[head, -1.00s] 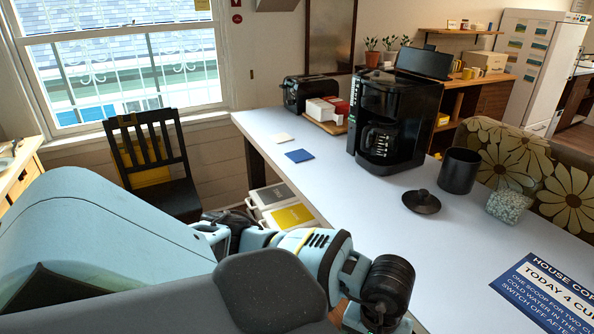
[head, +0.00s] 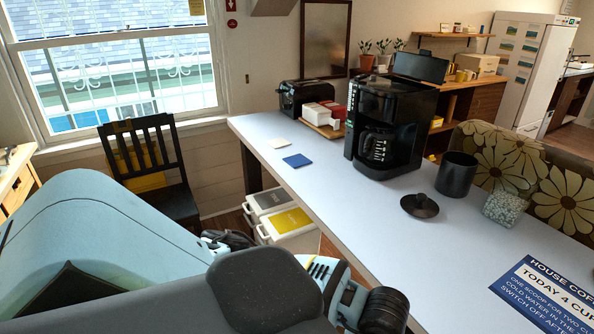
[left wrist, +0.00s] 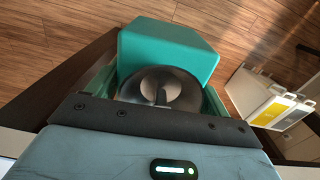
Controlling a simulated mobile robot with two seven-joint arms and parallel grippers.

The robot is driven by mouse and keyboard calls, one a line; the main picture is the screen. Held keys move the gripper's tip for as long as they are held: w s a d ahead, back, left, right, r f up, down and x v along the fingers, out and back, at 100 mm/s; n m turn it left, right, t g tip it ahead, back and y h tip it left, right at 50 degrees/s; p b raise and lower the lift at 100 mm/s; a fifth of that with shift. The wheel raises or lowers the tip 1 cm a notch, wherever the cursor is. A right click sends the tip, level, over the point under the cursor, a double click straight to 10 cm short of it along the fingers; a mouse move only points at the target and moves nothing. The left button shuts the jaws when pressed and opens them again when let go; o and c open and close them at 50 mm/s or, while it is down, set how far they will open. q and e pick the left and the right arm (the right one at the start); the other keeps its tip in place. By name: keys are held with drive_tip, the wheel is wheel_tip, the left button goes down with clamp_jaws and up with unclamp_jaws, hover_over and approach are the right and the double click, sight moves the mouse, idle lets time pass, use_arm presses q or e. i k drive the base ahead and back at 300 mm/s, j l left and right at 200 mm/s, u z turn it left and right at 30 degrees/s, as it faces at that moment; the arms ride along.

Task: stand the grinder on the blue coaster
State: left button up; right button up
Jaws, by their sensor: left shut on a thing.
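The blue coaster (head: 297,160) lies flat and bare on the long pale table, left of the coffee maker. In the left wrist view my left gripper (left wrist: 158,98) is shut on the grinder (left wrist: 150,84), which has a dark round bowl and what looks like a teal, boxy body. Wooden floor shows behind it. In the head view my left arm comes in low at the table's near edge; its gripper and the grinder are hidden or out of frame there. My right gripper is not in view.
A white coaster (head: 278,143) lies beyond the blue one. The coffee maker (head: 390,128), a black lid (head: 420,206), a dark canister (head: 456,174) and a speckled cup (head: 502,208) stand on the table (head: 350,205). White bins (head: 290,222) and a chair (head: 150,170) are to the left.

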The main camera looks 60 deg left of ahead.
sight(295, 162)
drive_tip(key=j, duration=0.55)
drive_tip(key=j+z, duration=0.15)
drive_tip(key=j, duration=0.9)
drive_tip(key=k+j+z, duration=0.15)
drive_tip(key=j, duration=0.9)
drive_tip(key=j+z, duration=0.15)
drive_tip(key=j, duration=0.35)
drive_tip(key=k+j, duration=0.15)
drive_tip(key=j, duration=0.35)
drive_tip(key=k+j+z, duration=0.15)
drive_tip(key=j, duration=0.35)
drive_tip(key=i+j, duration=0.05)
